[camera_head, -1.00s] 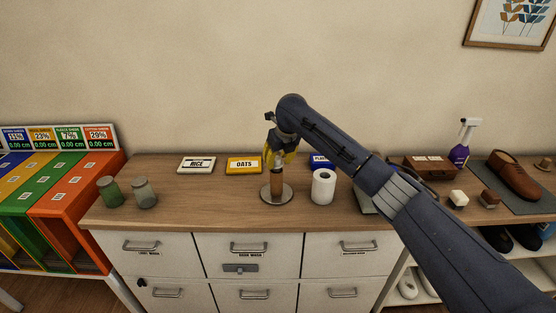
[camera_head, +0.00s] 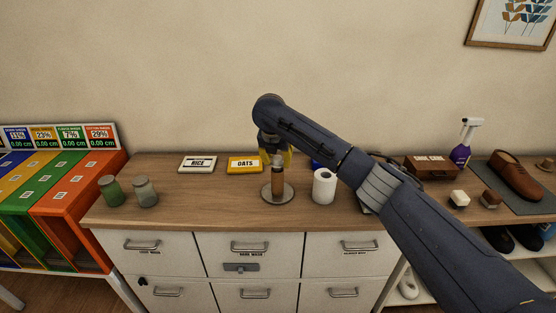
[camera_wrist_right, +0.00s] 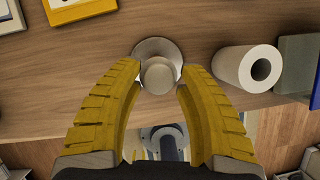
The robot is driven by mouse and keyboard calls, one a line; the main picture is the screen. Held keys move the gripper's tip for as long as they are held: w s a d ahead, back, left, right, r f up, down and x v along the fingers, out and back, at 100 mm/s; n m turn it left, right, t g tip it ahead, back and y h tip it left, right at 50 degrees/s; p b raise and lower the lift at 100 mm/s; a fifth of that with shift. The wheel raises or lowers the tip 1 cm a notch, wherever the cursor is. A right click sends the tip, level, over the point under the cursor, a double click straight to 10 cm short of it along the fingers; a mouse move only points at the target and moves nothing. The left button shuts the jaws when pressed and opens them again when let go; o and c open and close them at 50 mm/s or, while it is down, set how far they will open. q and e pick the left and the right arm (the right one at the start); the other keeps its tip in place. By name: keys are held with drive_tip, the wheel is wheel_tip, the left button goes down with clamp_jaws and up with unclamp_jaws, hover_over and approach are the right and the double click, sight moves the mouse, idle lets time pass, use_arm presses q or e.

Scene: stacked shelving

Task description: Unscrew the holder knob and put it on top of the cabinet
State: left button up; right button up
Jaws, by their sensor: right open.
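The holder (camera_head: 277,185) stands upright on the cabinet top (camera_head: 225,205), with a brown post on a round metal base. Its pale round knob (camera_head: 278,160) is at the top of the post, close to my right gripper (camera_head: 275,151). In the right wrist view the knob (camera_wrist_right: 158,76) shows between the tips of the yellow fingers, over the round base (camera_wrist_right: 141,48). My right gripper (camera_wrist_right: 161,78) is open with a finger to each side of the knob. I cannot tell whether either finger touches it. My left gripper is not in view.
A white paper roll (camera_head: 324,186) stands right beside the holder. The OATS box (camera_head: 245,164) and RICE box (camera_head: 197,164) lie behind to the left. Two glass jars (camera_head: 146,192) stand at the left end. The top between jars and holder is clear.

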drive_tip(key=m+h, duration=0.1)
drive_tip(key=m, duration=0.1)
drive_tip(key=m+g, duration=0.1)
drive_tip(key=m, duration=0.2)
drive_tip(key=shift+a+h, duration=0.2)
drive_tip(key=shift+h, duration=0.2)
drive_tip(key=shift+w+m+g+h, duration=0.1)
drive_tip(key=shift+m+g+h, duration=0.35)
drive_tip(key=shift+m, duration=1.2)
drive_tip(key=shift+m+g+h, duration=0.1)
drive_tip(key=shift+m+g, duration=0.65)
drive_tip(key=shift+m, duration=0.9)
drive_tip(key=shift+o, duration=0.2)
clamp_jaws()
drive_tip(key=shift+f, duration=0.1)
drive_tip(key=n+t, duration=0.1)
drive_tip(key=n, duration=0.1)
drive_tip(key=n+t+y, duration=0.1)
drive_tip(key=n, duration=0.2)
drive_tip(key=shift+d+n, duration=0.15)
drive_tip(key=shift+n, duration=0.15)
drive_tip(key=shift+f, duration=0.1)
drive_tip(key=n, duration=0.2)
drive_tip(key=n+y, duration=0.1)
drive_tip(key=n, duration=0.1)
drive_tip(key=n+t, duration=0.1)
drive_tip(key=shift+s+d+n+y, duration=0.25)
drive_tip(key=shift+n+y, duration=0.1)
drive_tip(key=shift+n, duration=0.05)
